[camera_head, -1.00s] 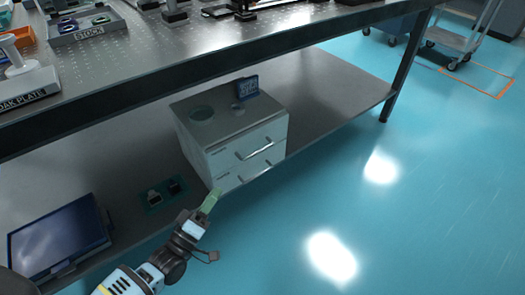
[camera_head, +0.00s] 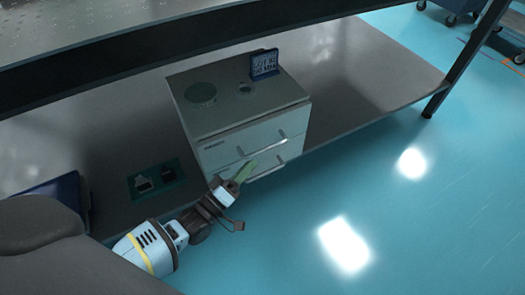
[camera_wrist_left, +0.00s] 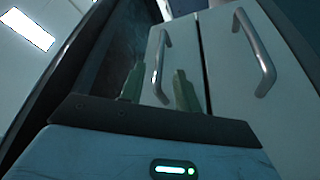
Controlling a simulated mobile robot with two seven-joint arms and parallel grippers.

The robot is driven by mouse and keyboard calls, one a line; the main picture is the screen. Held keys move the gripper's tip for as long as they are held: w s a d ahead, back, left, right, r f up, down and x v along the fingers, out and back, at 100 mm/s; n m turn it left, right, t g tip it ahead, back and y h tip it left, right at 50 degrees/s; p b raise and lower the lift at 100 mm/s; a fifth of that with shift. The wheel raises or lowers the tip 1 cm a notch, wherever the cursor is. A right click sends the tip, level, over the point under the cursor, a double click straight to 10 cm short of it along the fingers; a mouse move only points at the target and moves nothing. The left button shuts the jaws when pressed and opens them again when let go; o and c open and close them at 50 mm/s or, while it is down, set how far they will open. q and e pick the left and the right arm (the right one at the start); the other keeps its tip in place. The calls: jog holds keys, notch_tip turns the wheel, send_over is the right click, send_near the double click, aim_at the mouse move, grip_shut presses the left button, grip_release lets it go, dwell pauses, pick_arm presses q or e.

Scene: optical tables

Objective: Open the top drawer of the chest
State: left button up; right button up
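The chest (camera_head: 250,113) is a small white cabinet with a grey top on the table's lower shelf. Its top drawer (camera_head: 222,154) and the lower drawer are closed, each with a metal bar handle. My left gripper (camera_head: 245,172) is at the chest's front, its green fingers overlapping the handle area. In the left wrist view the two fingers (camera_wrist_left: 159,75) stand apart. The top drawer's handle (camera_wrist_left: 162,62) shows between them; I cannot tell whether they reach around it. The lower drawer's handle (camera_wrist_left: 256,55) is to the right. My right gripper is not in view.
A blue sign block (camera_head: 264,63) stands on the chest's top, near two round spots. A dark green pad (camera_head: 156,180) with small parts lies on the lower shelf (camera_head: 345,80) left of the chest. The tabletop edge (camera_head: 190,40) overhangs behind. Floor in front is clear.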

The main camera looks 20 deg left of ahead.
aim_at(262, 152)
pick_arm(q)
jog(key=shift+b+x, duration=0.55)
jog(key=shift+x, duration=2.55)
grip_shut()
